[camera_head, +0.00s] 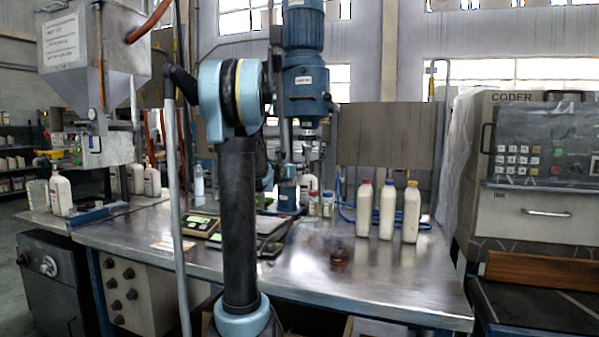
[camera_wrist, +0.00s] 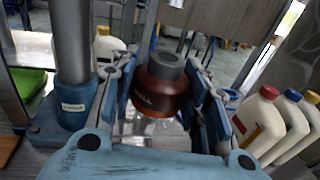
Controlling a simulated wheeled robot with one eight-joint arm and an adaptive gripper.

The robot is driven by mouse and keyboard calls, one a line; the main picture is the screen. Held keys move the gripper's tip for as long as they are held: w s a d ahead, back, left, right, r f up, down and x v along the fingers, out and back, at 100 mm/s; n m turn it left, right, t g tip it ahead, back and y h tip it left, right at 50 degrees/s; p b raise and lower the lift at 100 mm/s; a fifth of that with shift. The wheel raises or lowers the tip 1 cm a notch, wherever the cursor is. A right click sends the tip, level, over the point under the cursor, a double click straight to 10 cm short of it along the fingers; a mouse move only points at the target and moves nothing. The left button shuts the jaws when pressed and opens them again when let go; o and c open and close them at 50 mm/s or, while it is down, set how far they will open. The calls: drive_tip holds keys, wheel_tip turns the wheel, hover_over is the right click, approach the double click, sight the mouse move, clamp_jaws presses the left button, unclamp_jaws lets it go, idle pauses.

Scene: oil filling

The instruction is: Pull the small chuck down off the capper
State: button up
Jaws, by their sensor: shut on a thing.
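The small chuck (camera_wrist: 160,92) is dark red with a grey collar on top and partly readable lettering. In the wrist view it sits upright between the two blue fingers of my gripper (camera_wrist: 165,72), which are shut on it. The collar's top shows a dark centre, and I see no spindle joined to it there. The capper (camera_head: 304,85) is blue, with its motor above and its spindle (camera_head: 308,133) below in the head view. In the head view my gripper is not clearly visible behind my arm.
A second red-brown piece (camera_head: 340,256) lies on the steel table (camera_head: 400,290). Three white bottles with red, blue and yellow caps (camera_head: 387,210) stand to its right. A scale (camera_head: 200,225) is on the left. The front right of the table is clear.

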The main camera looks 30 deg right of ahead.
drive_tip(key=shift+v, duration=2.25)
drive_tip(key=shift+f, duration=0.1)
